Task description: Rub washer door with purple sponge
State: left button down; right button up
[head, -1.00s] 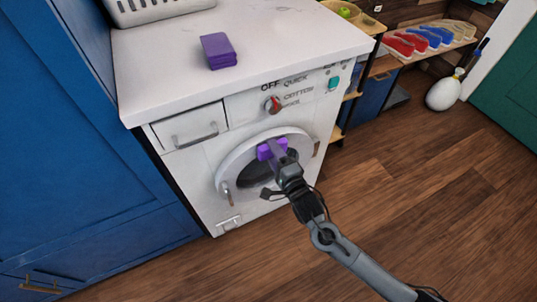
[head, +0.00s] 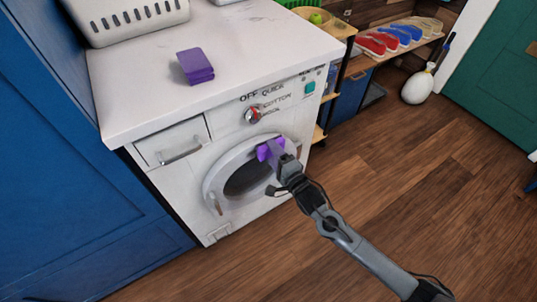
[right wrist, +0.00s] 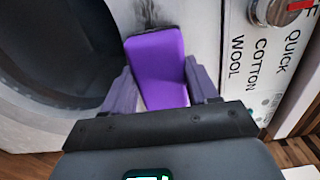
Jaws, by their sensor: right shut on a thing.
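The white washer (head: 180,210) stands against a blue cabinet. Its round door (head: 212,178), with a pale ring and dark glass, is on the front and looks closed. My right gripper (head: 275,157) is shut on a purple sponge (head: 268,150) at the upper right of the door ring. In the right wrist view the sponge (right wrist: 157,62) sits between the two fingers, beside a dark smudge (right wrist: 150,12) on the pale ring. I cannot tell whether the sponge touches the surface. My left gripper is not in view.
A white basket (head: 125,18) stands at the back of the washer top. A red-tipped knob (head: 252,114) and a drawer handle (head: 180,155) stick out from the front. A shelf of shoes (head: 400,37) is behind on the right. The wooden floor at right is clear.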

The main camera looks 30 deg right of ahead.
aim_at(262, 157)
jog(key=shift+a+p, duration=0.8)
jog(key=shift+s+a+p, duration=0.15)
jog(key=shift+a+p, duration=0.15)
jog(key=shift+a, duration=0.75)
jog(key=shift+s+a+r+p, duration=0.1)
jog(key=shift+a+p, duration=0.25)
jog(key=shift+a, duration=0.5)
jog(key=shift+s+a+p, duration=0.15)
jog(key=shift+a+p, duration=0.15)
jog(key=shift+a, duration=1)
